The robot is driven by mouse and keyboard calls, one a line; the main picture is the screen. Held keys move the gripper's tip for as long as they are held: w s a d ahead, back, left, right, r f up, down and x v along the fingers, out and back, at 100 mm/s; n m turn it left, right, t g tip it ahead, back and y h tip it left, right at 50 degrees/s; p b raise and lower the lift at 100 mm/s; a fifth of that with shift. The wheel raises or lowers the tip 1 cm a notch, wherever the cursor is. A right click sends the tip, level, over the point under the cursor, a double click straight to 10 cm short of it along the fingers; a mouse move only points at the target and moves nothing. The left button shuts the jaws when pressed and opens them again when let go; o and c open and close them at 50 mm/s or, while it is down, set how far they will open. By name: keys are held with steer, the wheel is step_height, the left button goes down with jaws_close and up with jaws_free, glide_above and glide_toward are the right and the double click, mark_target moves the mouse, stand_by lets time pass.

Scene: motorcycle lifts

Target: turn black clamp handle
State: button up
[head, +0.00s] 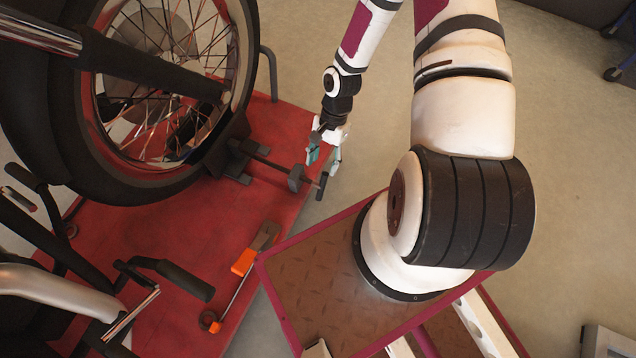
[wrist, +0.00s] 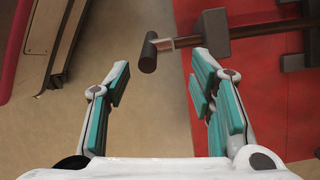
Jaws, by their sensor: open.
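The black clamp handle (head: 321,186) is a short dark bar at the outer end of the wheel clamp's rod, past a dark block (head: 295,178), at the edge of the red lift. My gripper (head: 324,160) is open and empty, just above the handle in the head view. In the wrist view its teal-padded fingers (wrist: 160,82) are spread wide. I see no clear contact; the right finger appears close to the block.
The motorcycle wheel (head: 165,85) stands in the clamp on the red lift platform (head: 200,225). An orange-ended lever (head: 243,262) lies on the platform. My own base is right of the lift. Bare floor (head: 375,120) lies beyond the gripper.

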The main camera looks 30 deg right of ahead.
mark_target(317, 185)
steer(key=b+x, duration=0.2)
steer(key=x, duration=0.6)
steer(key=shift+f+b, duration=0.1)
steer(key=shift+b, duration=0.3)
steer(key=c, duration=0.8)
